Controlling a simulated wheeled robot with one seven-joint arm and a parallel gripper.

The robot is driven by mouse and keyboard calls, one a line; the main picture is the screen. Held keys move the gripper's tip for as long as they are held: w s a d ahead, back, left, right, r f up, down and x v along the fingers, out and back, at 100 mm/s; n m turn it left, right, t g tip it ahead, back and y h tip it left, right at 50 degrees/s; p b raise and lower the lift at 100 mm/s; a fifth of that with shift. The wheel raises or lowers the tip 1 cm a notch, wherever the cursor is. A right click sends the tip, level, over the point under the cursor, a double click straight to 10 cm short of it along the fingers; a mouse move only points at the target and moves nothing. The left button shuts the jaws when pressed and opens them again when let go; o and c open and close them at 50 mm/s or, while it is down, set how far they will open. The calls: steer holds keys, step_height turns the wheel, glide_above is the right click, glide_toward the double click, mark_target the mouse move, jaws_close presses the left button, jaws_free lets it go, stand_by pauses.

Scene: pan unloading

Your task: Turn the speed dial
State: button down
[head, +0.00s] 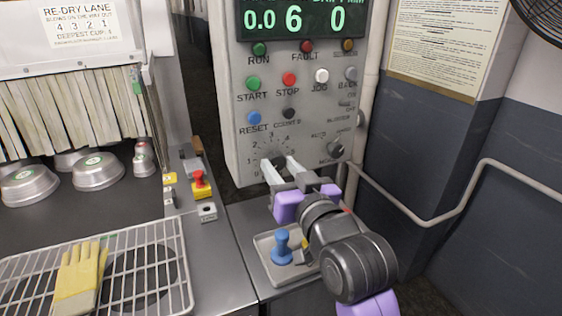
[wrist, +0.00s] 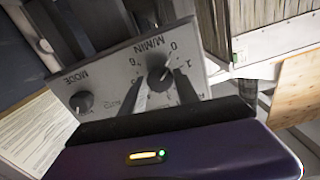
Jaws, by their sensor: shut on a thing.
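The speed dial is a dark round knob (head: 272,160) low on the grey control panel (head: 238,130), with a numbered scale around it. In the wrist view the dial (wrist: 159,76) sits between the tips of my fingers, with its white pointer line in sight and the M/MIN label beside it. My gripper (head: 279,166) reaches up to the panel from below right and is shut on the dial. The fingers cover part of the knob and its lower scale in the head view.
The mode knob (head: 334,150) is close to the right of the dial. Several buttons and a green display (head: 300,18) are above. A red stop button on a yellow box (head: 199,180) stands left. A tray with a blue-handled object (head: 283,245) lies below my gripper. A pipe (head: 425,220) runs along the right wall.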

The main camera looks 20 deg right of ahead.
steer(key=shift+n, duration=0.8)
steer(key=c, duration=0.9)
jaws_free()
steer(key=s, duration=0.8)
steer(key=shift+b, duration=0.3)
steer(key=shift+w, duration=0.1)
